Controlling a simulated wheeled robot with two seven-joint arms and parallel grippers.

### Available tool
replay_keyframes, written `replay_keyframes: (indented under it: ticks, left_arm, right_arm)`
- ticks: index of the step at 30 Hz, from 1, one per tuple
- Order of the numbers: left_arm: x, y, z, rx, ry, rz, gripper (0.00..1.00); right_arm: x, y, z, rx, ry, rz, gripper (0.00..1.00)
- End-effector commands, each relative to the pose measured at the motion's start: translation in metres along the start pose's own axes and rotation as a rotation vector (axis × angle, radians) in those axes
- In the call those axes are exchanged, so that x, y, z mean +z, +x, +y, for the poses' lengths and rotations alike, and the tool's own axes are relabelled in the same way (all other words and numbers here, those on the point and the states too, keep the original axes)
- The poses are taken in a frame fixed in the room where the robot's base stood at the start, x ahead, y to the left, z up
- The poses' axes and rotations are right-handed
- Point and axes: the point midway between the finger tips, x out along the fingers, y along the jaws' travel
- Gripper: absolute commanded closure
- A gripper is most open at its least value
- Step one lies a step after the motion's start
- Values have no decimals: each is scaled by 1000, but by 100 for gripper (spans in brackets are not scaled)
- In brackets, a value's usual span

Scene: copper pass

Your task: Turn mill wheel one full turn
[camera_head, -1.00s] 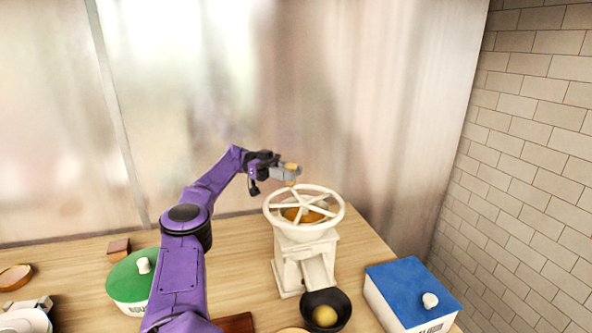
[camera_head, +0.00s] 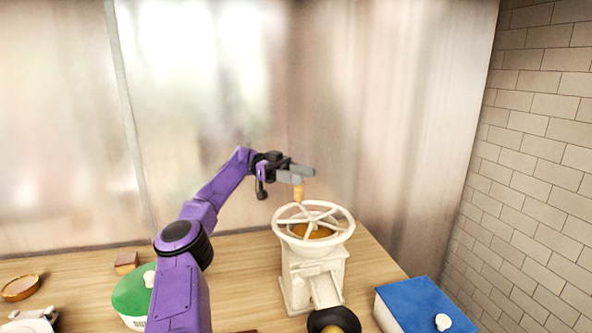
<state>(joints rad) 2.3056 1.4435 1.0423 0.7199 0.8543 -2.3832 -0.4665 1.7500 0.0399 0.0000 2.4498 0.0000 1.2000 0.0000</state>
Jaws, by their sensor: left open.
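The mill (camera_head: 313,279) is a cream stand with a spoked wheel (camera_head: 343,233) lying flat on top. An upright wooden handle knob (camera_head: 298,193) stands at the wheel's far left rim. Orange-brown contents (camera_head: 318,232) show between the spokes. My left gripper (camera_head: 305,172) is open, at the top of the knob, its grey fingers pointing right. I cannot tell whether the fingers touch the knob or are just above it. My right gripper is not in view.
A black bowl (camera_head: 320,320) with a yellow ball-like thing sits in front of the mill. A blue-lidded box (camera_head: 415,305) stands at right, a green-lidded pot (camera_head: 130,295) at left. A small brown block (camera_head: 126,262) and a round wooden dish (camera_head: 20,287) lie farther left. A brick wall (camera_head: 545,150) bounds the right.

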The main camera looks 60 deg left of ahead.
Motion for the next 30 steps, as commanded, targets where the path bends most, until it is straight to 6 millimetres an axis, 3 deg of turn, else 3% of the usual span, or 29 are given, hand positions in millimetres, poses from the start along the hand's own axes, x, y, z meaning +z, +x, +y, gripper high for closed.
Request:
replay_keyframes:
  ticks: [7, 12, 18, 30]
  left_arm:
    - [-40, 18, 36, 1, 14, 5, 50]
    - [-56, 40, 75, 2, 11, 3, 50]
    - [-76, 56, 104, 0, 5, 1, 50]
    - [-84, 61, 111, 0, -1, 2, 50]
  right_arm:
    - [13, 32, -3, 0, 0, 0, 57]
    - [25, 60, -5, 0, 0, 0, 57]
    - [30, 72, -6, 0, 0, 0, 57]
    - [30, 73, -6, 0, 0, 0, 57]
